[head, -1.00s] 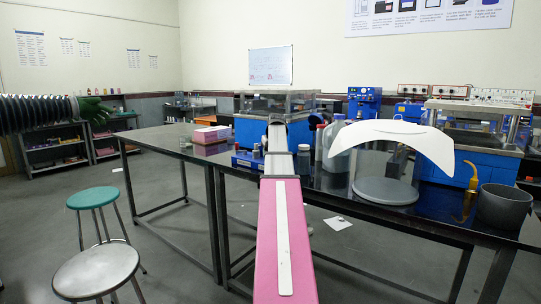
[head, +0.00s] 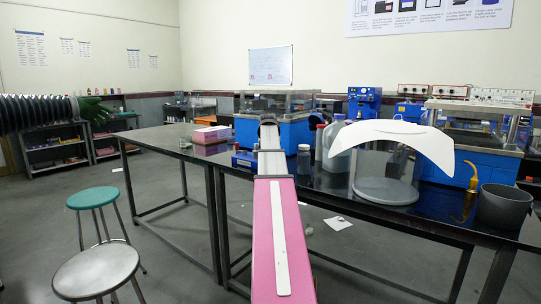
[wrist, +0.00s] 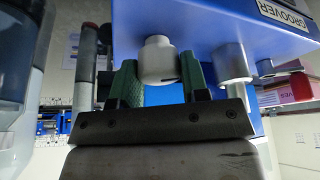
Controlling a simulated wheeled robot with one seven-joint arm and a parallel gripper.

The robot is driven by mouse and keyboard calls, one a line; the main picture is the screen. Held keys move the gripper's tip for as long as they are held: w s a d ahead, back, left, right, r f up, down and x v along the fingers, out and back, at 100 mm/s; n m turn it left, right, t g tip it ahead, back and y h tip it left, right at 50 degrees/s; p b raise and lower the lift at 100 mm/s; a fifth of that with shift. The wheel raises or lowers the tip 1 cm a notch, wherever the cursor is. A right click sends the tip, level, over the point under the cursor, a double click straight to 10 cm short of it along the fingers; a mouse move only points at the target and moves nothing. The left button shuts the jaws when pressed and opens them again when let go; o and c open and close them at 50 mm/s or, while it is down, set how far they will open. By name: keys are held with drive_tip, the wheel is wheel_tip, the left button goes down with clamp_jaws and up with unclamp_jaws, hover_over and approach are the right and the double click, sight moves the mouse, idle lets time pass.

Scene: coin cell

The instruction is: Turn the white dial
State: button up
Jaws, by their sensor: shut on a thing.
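The white dial (wrist: 159,58) is on the front of the blue machine (wrist: 215,25) in the wrist view. My gripper (wrist: 160,80) has green finger pads, one on each side of the dial, and is shut on it. In the head view my arm reaches out to the blue machine with a clear cover (head: 290,132) on the table. The dial and my fingers are hidden there behind my own arm.
A second pale knob (wrist: 233,62) sits beside the dial. A pink box (head: 211,134) is left of the machine on the dark table (head: 165,140). Bottles (head: 334,145), a clear chamber (head: 386,180) and a grey pot (head: 503,205) stand on the right.

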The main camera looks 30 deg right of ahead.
idle(0.3)
drive_tip(key=o, duration=0.9)
drive_tip(key=v, duration=1)
drive_tip(key=shift+a+r, duration=0.1)
drive_tip(key=shift+r, duration=0.3)
drive_tip(key=shift+s, duration=0.1)
